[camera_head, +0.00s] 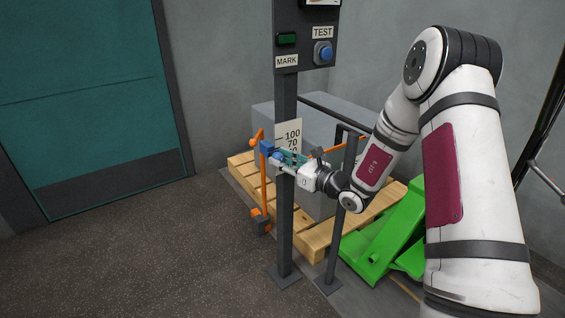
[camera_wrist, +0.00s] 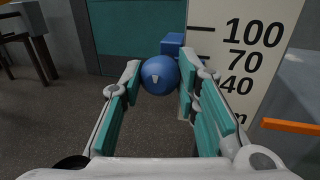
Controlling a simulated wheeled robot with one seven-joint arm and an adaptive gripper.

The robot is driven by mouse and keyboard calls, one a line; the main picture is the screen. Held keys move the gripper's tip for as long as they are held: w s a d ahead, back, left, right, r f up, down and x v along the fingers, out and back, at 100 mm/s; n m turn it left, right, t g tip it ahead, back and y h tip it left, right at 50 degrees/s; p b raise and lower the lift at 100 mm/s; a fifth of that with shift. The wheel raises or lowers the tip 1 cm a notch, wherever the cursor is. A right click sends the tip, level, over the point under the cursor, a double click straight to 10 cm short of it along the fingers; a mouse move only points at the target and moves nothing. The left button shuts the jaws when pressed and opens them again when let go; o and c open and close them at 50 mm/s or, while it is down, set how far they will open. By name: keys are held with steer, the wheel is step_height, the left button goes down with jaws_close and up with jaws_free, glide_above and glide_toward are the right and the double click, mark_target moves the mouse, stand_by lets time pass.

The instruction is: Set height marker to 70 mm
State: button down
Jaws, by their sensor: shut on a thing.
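The scale plate (camera_head: 289,132) is pale, with black numbers 100, 70 and a partly hidden lower one, and is fixed to a dark post. In the wrist view the plate (camera_wrist: 272,20) shows 100, 70 and 40. A blue block (camera_head: 266,147) sits at the plate's left; it also shows in the wrist view (camera_wrist: 172,41). A round blue knob (camera_wrist: 158,76) with a pale mark is in front of the block. My gripper (camera_head: 281,161) is shut on the knob, teal pads either side (camera_wrist: 158,80). I cannot tell exactly which height the block marks.
An orange rod (camera_head: 263,182) stands left of the post. Above are a TEST button (camera_head: 325,54) and a green MARK light (camera_head: 287,39). A grey box (camera_head: 262,112) on a wooden pallet (camera_head: 314,240) stands behind. Green parts (camera_head: 385,235) lie at right. Floor at left is clear.

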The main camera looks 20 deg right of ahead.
steer(key=shift+r, duration=0.4)
steer(key=c, duration=1.2)
jaws_free()
steer(key=shift+f, duration=0.1)
steer(key=v, duration=1.2)
